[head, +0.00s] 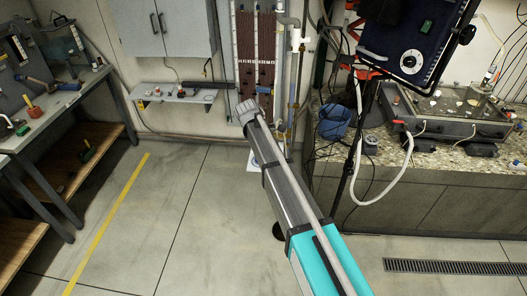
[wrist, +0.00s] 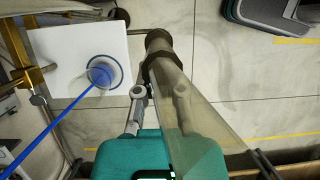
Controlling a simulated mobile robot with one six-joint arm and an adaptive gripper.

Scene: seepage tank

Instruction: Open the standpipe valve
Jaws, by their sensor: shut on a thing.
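The standpipe (head: 292,92) is a slim upright run of blue and brass-coloured piping on the back wall, right of a brown manometer board. My arm crosses in front of its lower part in the head view, and I cannot make out the valve there. In the wrist view my gripper (wrist: 159,100), beyond its teal body, is shut on a grey cylindrical piece with dark collars (wrist: 160,52). I cannot tell whether this piece is the valve's handle. Brass-coloured piping (wrist: 37,76) shows at the left of the wrist view, apart from my fingers.
A white board with a round vessel (wrist: 102,72) and blue tube lies below. A wall shelf (head: 180,93) holds small parts. A workbench (head: 60,105) stands left; a counter with a tank (head: 455,110) stands right, behind a lamp stand.

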